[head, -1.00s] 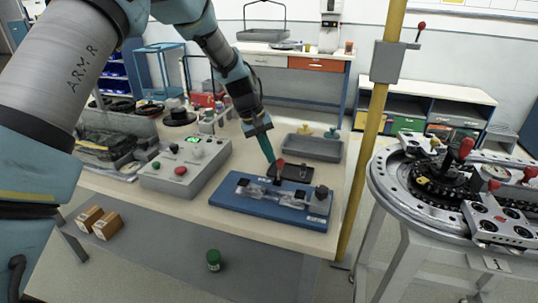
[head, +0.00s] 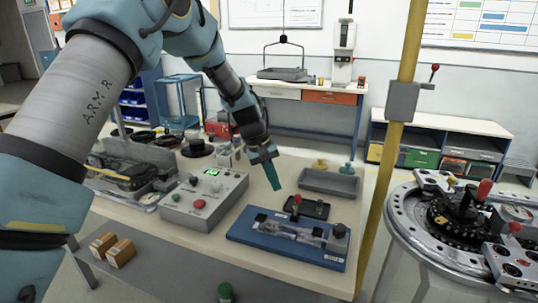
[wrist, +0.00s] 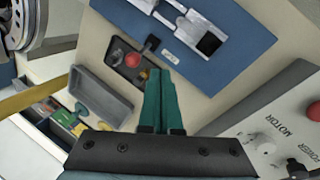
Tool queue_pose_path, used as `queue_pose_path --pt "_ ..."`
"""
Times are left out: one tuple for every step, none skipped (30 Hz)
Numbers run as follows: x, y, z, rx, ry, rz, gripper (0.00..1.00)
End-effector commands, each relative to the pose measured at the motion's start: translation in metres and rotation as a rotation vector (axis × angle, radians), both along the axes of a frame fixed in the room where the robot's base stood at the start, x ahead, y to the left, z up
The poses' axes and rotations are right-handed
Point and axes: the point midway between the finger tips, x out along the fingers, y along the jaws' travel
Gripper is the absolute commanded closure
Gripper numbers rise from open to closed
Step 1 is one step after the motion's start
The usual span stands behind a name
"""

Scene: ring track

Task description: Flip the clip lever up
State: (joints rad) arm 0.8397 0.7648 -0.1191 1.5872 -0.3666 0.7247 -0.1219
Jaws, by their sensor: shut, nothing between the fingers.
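My gripper (head: 277,186) has teal fingers, shut and empty, pointing down. It is left of and slightly above the knob in the head view, apart from it. In the wrist view the fingertips (wrist: 160,72) are just right of the knob.
A black tray (head: 318,210) lies behind the blue base. A grey bin (head: 330,184) stands at the back right. A grey control box (head: 205,203) with buttons is at left. A yellow post (head: 385,170) rises by the table's right end, with a round ring track (head: 405,215) beyond.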

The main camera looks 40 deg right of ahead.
Motion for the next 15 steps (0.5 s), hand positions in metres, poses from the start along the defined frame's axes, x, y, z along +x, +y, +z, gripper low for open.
queue_pose_path --pt "0.008 -0.005 0.007 -0.006 -0.004 0.0 1.0" --pt "0.012 -0.007 0.012 -0.006 -0.004 0.001 1.0" --pt "0.017 -0.01 0.019 -0.005 -0.004 0.001 1.0" --pt "0.021 -0.012 0.024 -0.004 -0.003 0.001 1.0" --pt "0.025 -0.014 0.03 -0.005 -0.004 0.001 1.0" --pt "0.03 -0.016 0.037 -0.004 -0.005 0.001 1.0" --pt "0.034 -0.018 0.042 -0.004 -0.005 0.001 1.0" --pt "0.037 -0.02 0.046 -0.003 -0.003 0.001 1.0" --pt "0.041 -0.022 0.053 -0.003 -0.002 0.002 1.0" --pt "0.043 -0.023 0.057 -0.003 -0.003 0.003 1.0" --pt "0.045 -0.024 0.06 -0.002 -0.002 0.002 1.0" --pt "0.048 -0.026 0.064 -0.002 -0.002 0.001 1.0" --pt "0.049 -0.027 0.067 -0.001 -0.002 0.001 1.0" --pt "0.051 -0.028 0.069 -0.001 -0.002 0.001 1.0" --pt "0.053 -0.028 0.072 -0.001 -0.002 0.001 1.0"
